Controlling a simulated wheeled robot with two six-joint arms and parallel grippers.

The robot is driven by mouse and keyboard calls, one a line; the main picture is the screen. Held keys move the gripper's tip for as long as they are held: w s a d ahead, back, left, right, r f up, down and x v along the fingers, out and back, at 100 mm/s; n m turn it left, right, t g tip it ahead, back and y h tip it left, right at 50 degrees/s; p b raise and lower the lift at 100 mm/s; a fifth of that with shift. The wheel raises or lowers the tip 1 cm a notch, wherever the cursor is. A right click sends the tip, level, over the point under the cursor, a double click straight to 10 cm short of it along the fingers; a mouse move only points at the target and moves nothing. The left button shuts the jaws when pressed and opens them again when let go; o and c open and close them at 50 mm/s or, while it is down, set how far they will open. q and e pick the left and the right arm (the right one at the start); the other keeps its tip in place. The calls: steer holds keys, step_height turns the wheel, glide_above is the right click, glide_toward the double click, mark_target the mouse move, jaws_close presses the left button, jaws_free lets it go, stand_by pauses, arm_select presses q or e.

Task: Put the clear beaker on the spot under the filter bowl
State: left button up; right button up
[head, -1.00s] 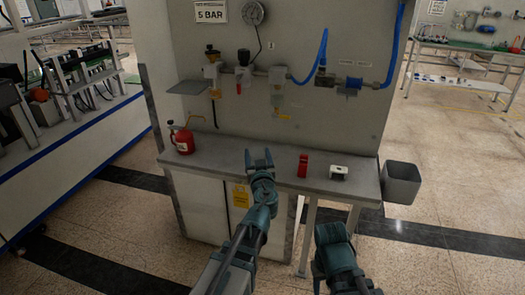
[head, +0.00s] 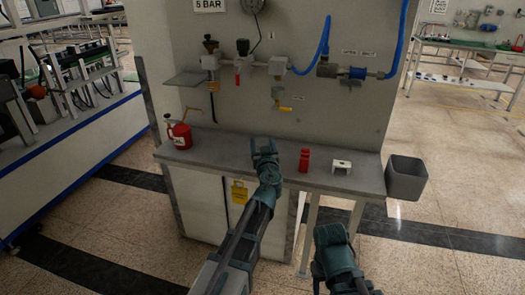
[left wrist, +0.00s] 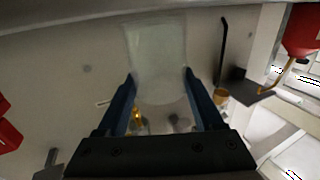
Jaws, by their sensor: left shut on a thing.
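My left gripper (head: 264,147) is above the grey bench, near its front middle. In the left wrist view its fingers (left wrist: 163,88) are shut on the clear beaker (left wrist: 158,55), a pale see-through cup between them. The beaker is too faint to make out in the head view. Air-line units hang on the wall panel above the bench, one of them a bowl-like unit (head: 210,63) on the left. I cannot tell for sure which is the filter bowl, and no marked spot is clear. My right gripper (head: 330,235) is low in front of the bench; its jaws are unclear.
The grey bench (head: 225,150) carries a red oil can (head: 180,136) at left, a red object (head: 304,160) and a white block (head: 342,167) at right. A small shelf (head: 184,79) juts from the panel. A grey bin (head: 406,177) hangs off the right end.

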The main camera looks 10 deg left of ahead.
arm_select(q)
steer(key=shift+f, duration=0.1)
steer(key=shift+f, duration=0.1)
steer(key=shift+f, duration=0.15)
steer(key=o, duration=1.3)
steer(key=shift+o, duration=0.2)
steer(key=shift+r, duration=0.2)
steer(key=v, duration=1.2)
steer(key=shift+a, duration=0.1)
